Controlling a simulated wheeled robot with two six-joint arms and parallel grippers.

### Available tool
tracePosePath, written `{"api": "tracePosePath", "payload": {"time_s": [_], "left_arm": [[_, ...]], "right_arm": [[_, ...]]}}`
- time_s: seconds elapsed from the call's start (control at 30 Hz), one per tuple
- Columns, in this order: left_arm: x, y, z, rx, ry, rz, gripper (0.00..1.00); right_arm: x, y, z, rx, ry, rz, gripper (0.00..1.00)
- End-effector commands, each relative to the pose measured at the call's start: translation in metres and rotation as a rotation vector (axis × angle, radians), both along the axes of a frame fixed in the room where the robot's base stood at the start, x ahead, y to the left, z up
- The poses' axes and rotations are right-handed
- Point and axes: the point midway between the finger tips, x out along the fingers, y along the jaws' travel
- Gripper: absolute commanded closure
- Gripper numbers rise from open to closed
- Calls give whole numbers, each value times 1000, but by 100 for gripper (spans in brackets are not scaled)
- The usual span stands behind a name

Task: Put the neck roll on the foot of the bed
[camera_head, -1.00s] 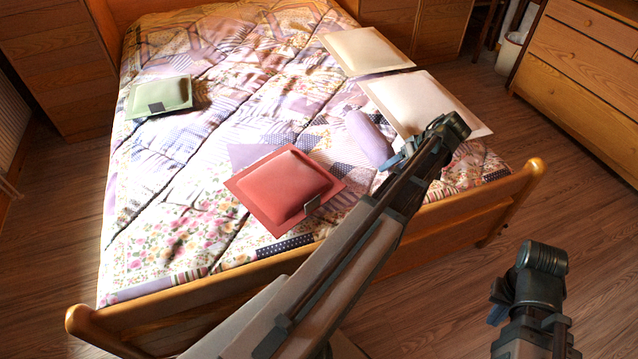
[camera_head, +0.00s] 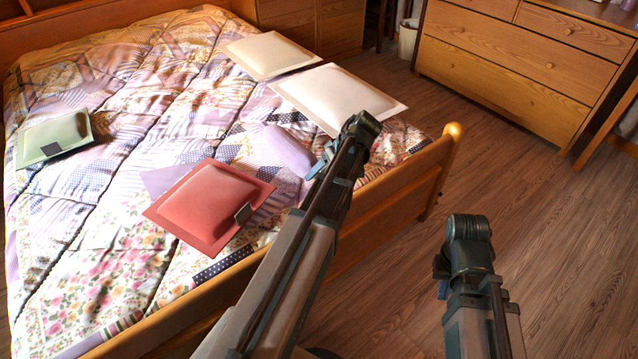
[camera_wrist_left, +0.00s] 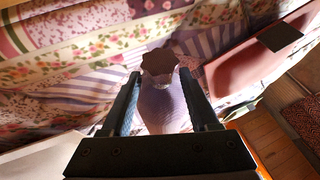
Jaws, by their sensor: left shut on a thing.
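The neck roll (camera_head: 287,148) is a lavender cylinder over the patchwork quilt, between the red cushion and the large cream pillow, near the foot end of the bed. My left gripper (camera_head: 317,168) is at its near end, partly hidden by my own arm. In the left wrist view the neck roll (camera_wrist_left: 162,108) lies between the two fingers of my left gripper (camera_wrist_left: 162,92), which is shut on it; its far end looks dark. I cannot tell whether it touches the quilt. My right gripper (camera_head: 440,268) is beyond the footboard over the floor; its fingers are mostly hidden.
A red cushion (camera_head: 205,205), a green cushion (camera_head: 58,137), a cream pillow (camera_head: 270,54) and a larger cream pillow (camera_head: 335,95) lie on the bed. The wooden footboard (camera_head: 400,200) runs below my left arm. A dresser (camera_head: 510,60) stands at right, with clear floor before it.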

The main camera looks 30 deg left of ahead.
Motion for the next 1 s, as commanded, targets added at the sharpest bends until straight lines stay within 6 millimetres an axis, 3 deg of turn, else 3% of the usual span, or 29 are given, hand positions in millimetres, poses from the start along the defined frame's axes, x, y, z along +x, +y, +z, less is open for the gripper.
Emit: {"api": "tracePosePath", "payload": {"time_s": [0.27,0.67,0.7,0.83,1.0], "left_arm": [[0,0,-35,1,0,0,100],[0,0,-37,1,0,0,100],[0,0,-36,0,0,0,34],[0,0,-36,0,0,0,10],[0,0,-36,0,0,0,9]], "right_arm": [[0,0,-35,2,-1,5,100],[0,1,-37,3,-1,6,100],[0,1,-36,3,-1,6,100],[0,1,-36,3,-1,6,100],[0,1,-36,3,-1,6,100]]}}
